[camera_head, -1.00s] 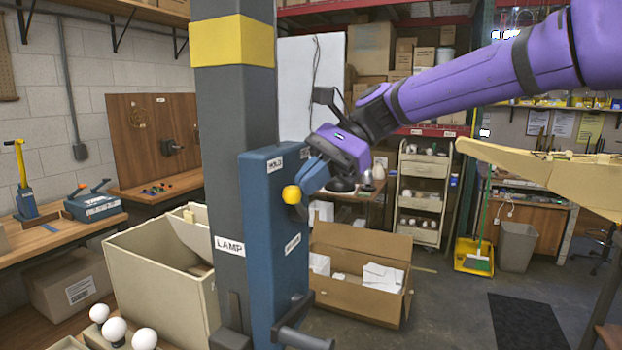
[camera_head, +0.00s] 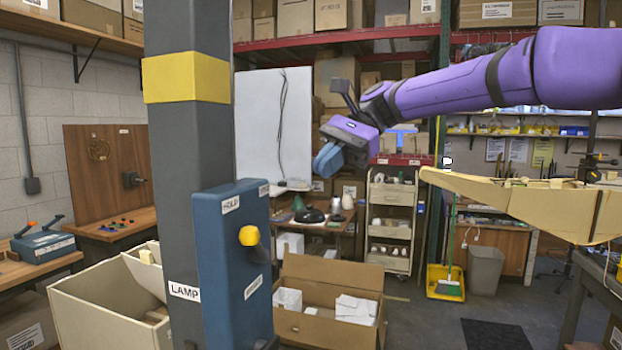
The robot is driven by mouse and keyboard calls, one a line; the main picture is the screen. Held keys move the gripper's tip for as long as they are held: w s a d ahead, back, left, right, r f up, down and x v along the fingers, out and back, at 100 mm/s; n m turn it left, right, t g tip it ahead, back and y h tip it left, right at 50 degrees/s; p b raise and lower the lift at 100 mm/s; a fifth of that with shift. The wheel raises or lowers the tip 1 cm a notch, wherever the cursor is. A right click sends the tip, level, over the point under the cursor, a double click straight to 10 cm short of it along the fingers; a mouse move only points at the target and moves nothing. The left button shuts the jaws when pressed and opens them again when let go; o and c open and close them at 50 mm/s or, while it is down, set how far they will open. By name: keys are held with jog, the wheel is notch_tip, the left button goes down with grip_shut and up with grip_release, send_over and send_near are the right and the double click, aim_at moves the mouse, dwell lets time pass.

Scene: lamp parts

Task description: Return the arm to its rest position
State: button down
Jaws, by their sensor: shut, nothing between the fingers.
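My gripper (camera_head: 327,160), with blue fingers at the end of my purple arm (camera_head: 460,88), is in the upper middle of the head view. Its fingers are shut with nothing in them. It hangs in the air to the right of the blue box (camera_head: 222,285) on the grey post (camera_head: 190,135) and is apart from it. The yellow knob (camera_head: 249,236) on the box stands clear below and left of the fingers. Labels on the box and post include HOLD and LAMP.
An open cardboard box (camera_head: 310,329) with white items stands on the floor behind the post. A beige bin (camera_head: 90,308) stands at lower left. A tan beam-like structure (camera_head: 520,203) lies below my arm at right. A shelf cart (camera_head: 391,222) stands farther back.

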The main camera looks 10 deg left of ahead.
jog(key=shift+w+d+r, duration=0.15)
jog(key=shift+w, duration=0.05)
jog(key=s+d+f+n+t+h, duration=0.1)
jog(key=s+d+f+t, duration=0.3)
jog(key=s+d, duration=0.4)
jog(key=s+d+f+n+t+h, duration=0.1)
jog(key=s+d+f+t+h, duration=0.2)
jog(key=d, duration=1.6)
jog(key=s+d+f+n+t+h, duration=0.1)
jog(key=s+d+f+t, duration=0.5)
jog(key=s+d, duration=0.6)
jog(key=shift+s+d+f+t+h, duration=0.35)
jog(key=shift+d+h, duration=0.55)
jog(key=shift+d, duration=0.35)
jog(key=shift+w, duration=0.1)
